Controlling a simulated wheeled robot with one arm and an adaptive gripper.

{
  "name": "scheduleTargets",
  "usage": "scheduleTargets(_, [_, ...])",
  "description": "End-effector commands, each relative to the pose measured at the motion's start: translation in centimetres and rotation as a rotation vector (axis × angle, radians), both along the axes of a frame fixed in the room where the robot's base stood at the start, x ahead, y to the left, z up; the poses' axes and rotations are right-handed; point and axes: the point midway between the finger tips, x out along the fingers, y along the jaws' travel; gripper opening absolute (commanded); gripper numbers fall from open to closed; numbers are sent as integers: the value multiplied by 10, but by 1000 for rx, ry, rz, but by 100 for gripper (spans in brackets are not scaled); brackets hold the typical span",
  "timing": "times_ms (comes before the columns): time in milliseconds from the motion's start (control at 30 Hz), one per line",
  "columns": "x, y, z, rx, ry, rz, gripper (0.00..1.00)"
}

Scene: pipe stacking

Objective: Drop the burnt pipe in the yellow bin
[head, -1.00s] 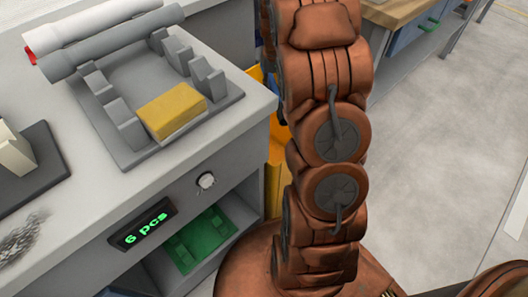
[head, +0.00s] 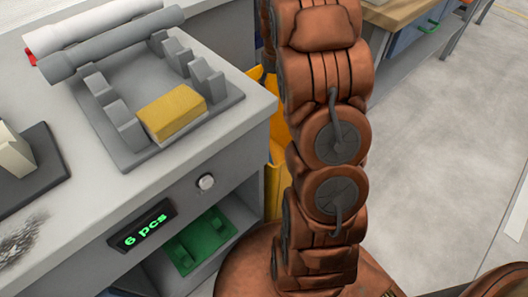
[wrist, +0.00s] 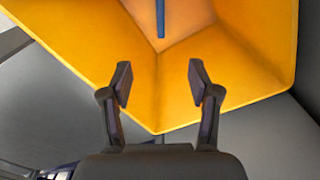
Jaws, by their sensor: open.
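In the wrist view my gripper (wrist: 160,82) is open, with nothing between its fingers, over the near rim of the yellow bin (wrist: 225,75). A thin blue bar (wrist: 160,18) shows inside the bin at the top of the picture; its far end is cut off. In the head view a strip of the yellow bin (head: 277,150) shows between the workbench and my arm, which hides the rest. My gripper is out of the head view. I see no pipe that I can tell is burnt.
A dark scorch mark (head: 18,240) shows at the left. The floor at right is clear.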

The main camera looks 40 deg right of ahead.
Motion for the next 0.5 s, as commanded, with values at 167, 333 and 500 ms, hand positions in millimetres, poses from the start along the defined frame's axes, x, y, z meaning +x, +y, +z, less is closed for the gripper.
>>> scheduleTargets(167, [1, 0, 28, -2, -5, 0, 61])
scheduleTargets(333, [1, 0, 62, -2, -7, 1, 61])
scheduleTargets(500, [1, 0, 90, -1, -3, 1, 61])
